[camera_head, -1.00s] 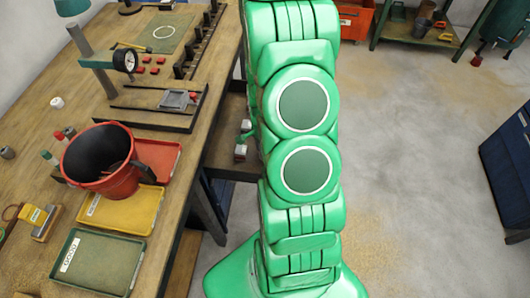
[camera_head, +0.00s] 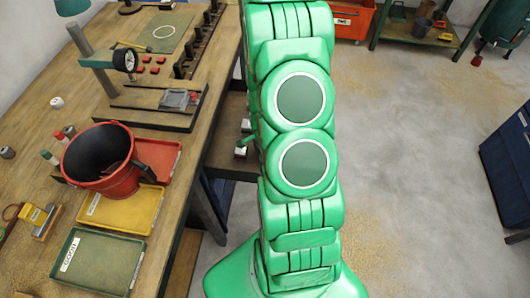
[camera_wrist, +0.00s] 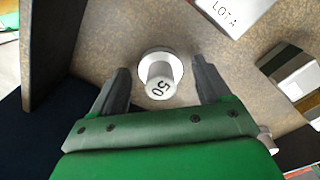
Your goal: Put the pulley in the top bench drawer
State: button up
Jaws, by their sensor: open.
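In the wrist view my gripper (camera_wrist: 160,64) is open, with a finger on either side of a pale round stepped piece (camera_wrist: 160,75) marked "50". The piece has a wide flange and a narrower top and stands on a brown speckled surface. I cannot tell whether it is the pulley or whether the fingers touch it. In the head view an open bench drawer (camera_head: 228,165) sticks out under the bench top, partly behind my green arm. No other clear pulley shows.
A white block marked "LOTA" (camera_wrist: 235,12) and a metal block (camera_wrist: 290,72) lie near my gripper. The wooden bench (camera_head: 40,120) carries a red bucket (camera_head: 105,165), a yellow tray (camera_head: 120,212) and a green tray (camera_head: 98,262). The floor to the right is open.

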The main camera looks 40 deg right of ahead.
jog(key=shift+r, duration=0.1)
jog(key=s+a+r+n, duration=0.1)
jog(key=a+r+n, duration=0.15)
jog(key=r, duration=0.75)
jog(key=a+r+n, duration=0.2)
jog(key=a+r, duration=0.2)
jog(key=r, duration=0.7)
jog(key=s+a+r+n+g, duration=0.1)
jog(key=s+a+r+n, duration=0.5)
jog(key=s+r, duration=0.3)
jog(key=s+a+r+n, duration=0.7)
jog(key=s+r, duration=0.2)
jog(key=s, duration=0.1)
jog(key=shift+a+g, duration=0.25)
jog(key=shift+g, duration=0.15)
jog(key=shift+n, duration=0.25)
